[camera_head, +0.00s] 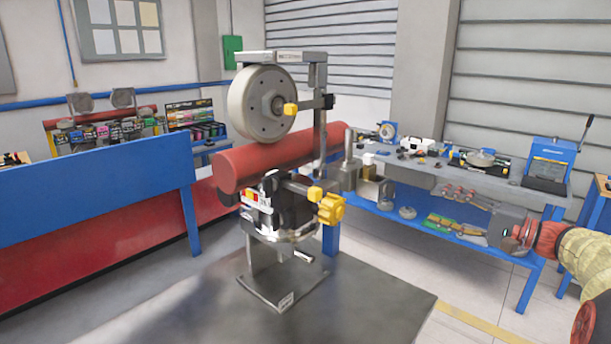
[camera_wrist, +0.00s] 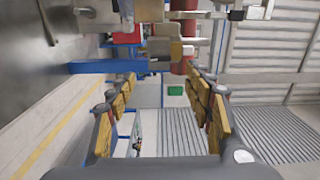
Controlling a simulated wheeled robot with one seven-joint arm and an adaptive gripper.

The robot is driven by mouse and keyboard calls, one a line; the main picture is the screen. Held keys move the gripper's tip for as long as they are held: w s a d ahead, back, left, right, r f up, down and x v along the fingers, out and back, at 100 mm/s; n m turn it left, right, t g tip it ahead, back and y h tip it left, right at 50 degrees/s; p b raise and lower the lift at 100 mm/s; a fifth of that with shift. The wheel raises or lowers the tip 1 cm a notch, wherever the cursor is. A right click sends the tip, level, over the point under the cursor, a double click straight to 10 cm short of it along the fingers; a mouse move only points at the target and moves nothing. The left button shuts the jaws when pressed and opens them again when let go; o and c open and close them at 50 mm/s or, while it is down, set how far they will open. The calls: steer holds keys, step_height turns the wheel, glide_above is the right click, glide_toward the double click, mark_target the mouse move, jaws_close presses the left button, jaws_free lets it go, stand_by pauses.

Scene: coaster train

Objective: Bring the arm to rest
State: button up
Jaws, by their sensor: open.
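My gripper (camera_head: 442,207) is at the right in the head view, on the end of my arm with its red and pale yellow covers. Its fingers point left, in front of the grey bench. In the wrist view my gripper (camera_wrist: 160,82) has its two yellow-padded fingers spread wide. Nothing is between them but the distant background. The coaster train's wheel stand (camera_head: 322,100) is left of my gripper and clear of it. It carries a large pale wheel (camera_head: 255,103) above a red tube (camera_head: 270,162).
A grey bench (camera_head: 420,176) with a blue frame holds small parts behind my gripper. A blue device (camera_head: 549,160) with a lever stands at its right end. A blue and red barrier (camera_head: 95,205) is at the left. The floor in front is open around the dark mat (camera_head: 365,300).

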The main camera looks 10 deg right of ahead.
steer(key=s+a+f+m+g+h, duration=0.1)
steer(key=s+f+m+g+h, duration=0.25)
steer(key=f, duration=1.05)
steer(key=s+a+f+n+g+h, duration=0.2)
steer(key=s+a+f+g, duration=0.3)
steer(key=s+a+f, duration=0.15)
steer(key=s+a+n+g+h+p, duration=0.1)
steer(key=s+a+n+h, duration=0.3)
steer(key=s, duration=0.4)
steer(key=s+a+n+g+h+p, duration=0.1)
steer(key=s+a+n+h, duration=0.15)
steer(key=s+a, duration=0.45)
steer(key=s+a+r+n+t, duration=0.1)
steer(key=s+a+r+n, duration=0.1)
steer(key=a, duration=0.2)
steer(key=s+a+r+n+t+y, duration=0.1)
steer(key=a+r+n, duration=0.1)
steer(key=a+n, duration=0.1)
steer(key=shift+s+a, duration=0.35)
